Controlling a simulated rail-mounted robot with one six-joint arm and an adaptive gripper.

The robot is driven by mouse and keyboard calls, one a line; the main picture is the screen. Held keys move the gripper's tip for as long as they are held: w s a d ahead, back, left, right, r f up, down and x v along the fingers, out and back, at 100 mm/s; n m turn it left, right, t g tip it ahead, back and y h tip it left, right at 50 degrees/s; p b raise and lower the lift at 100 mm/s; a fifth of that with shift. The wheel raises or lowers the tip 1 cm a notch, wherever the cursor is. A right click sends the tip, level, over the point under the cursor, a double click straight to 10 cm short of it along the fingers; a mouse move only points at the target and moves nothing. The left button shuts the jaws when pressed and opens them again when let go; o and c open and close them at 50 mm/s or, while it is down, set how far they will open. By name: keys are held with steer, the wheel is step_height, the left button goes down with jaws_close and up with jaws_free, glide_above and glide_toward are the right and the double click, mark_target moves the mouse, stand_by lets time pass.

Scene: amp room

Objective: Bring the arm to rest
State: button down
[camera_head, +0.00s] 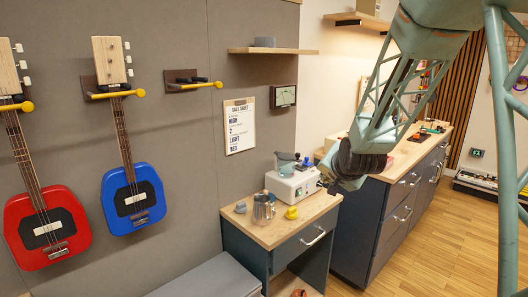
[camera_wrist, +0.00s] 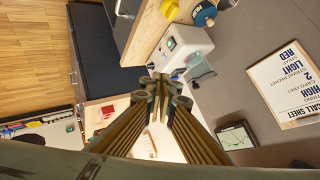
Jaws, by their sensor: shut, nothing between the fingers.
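My gripper (camera_wrist: 157,88) shows in the wrist view with its fingers together and nothing between them. In the head view its dark end (camera_head: 347,166) hangs in the air at the lower end of my arm, in front of the long dark cabinet (camera_head: 362,225). It appears to the right of the white box with a green bowl-like thing on it (camera_head: 293,183). Its fingertips are hard to make out in the head view.
A red guitar (camera_head: 48,228) and a blue guitar (camera_head: 133,199) hang on the grey wall, beside an empty hanger (camera_head: 193,85). Wooden floor (camera_head: 425,255) is open at right.

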steer(key=s+r+n+g, duration=0.2)
steer(key=s+r, duration=0.1)
steer(key=s, duration=1.6)
steer(key=s+r+n+g, duration=0.2)
steer(key=s+r+n, duration=0.1)
steer(key=s, duration=1.7)
steer(key=s+r+n+g, duration=0.2)
steer(key=s+r+g, duration=0.1)
steer(key=s, duration=1.6)
steer(key=shift+s+a, duration=0.2)
steer(key=shift+a, duration=0.25)
